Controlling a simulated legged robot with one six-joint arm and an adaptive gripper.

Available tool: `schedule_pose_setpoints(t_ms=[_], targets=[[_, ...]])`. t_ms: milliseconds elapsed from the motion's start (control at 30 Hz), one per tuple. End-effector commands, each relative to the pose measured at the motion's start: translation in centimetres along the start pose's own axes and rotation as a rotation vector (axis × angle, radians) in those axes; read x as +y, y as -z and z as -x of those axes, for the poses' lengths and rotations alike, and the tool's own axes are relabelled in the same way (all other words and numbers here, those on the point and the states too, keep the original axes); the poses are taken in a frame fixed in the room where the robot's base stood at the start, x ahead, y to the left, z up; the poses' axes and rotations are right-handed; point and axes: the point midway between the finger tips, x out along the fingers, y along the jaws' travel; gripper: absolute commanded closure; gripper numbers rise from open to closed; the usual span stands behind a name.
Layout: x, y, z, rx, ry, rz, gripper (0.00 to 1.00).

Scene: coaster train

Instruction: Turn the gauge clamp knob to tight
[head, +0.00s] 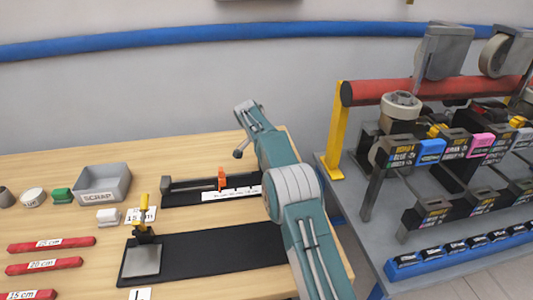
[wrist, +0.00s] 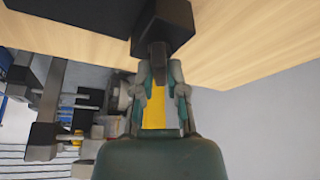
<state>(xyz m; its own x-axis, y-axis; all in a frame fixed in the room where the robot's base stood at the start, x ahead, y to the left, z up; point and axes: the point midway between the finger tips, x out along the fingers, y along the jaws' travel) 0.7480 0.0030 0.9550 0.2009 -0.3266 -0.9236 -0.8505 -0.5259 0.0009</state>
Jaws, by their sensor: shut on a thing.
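In the wrist view, my gripper (wrist: 158,78) is shut on the dark knob (wrist: 158,52), which extends from a black block (wrist: 163,22) by the table edge. The knob's turn position cannot be read. In the head view, the black gauge rail (head: 185,198) lies across the table, with an orange piece (head: 221,179) and a white ruled strip (head: 231,193) on it. My arm hides the rail's right end, the knob and the gripper's tips in that view.
A grey scrap bin (head: 103,183) and red bars (head: 50,244) lie to the left. A black base with a yellow-handled lever (head: 143,216) stands in front of the rail. A rack with a red roller (head: 440,90) and yellow post (head: 336,130) stands right of the table.

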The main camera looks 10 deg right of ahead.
Motion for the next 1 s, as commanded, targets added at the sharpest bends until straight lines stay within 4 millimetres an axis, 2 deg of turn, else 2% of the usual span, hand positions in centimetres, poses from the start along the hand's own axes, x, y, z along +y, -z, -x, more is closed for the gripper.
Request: schedule_pose_setpoints(t_ms=[300, 767, 800, 833, 867, 1000], targets=[[-0.19, -0.35, -0.23, -0.004, -0.032, -0.077, 1.00], [-0.22, -0.38, -0.23, -0.005, -0.034, -0.086, 1.00], [-0.21, -0.38, -0.23, -0.005, -0.035, -0.086, 0.65], [-0.21, -0.38, -0.23, -0.005, -0.035, -0.086, 0.52], [-0.19, -0.37, -0.22, -0.005, -0.035, -0.086, 0.49], [-0.11, -0.25, -0.09, -0.003, -0.035, -0.087, 0.49]])
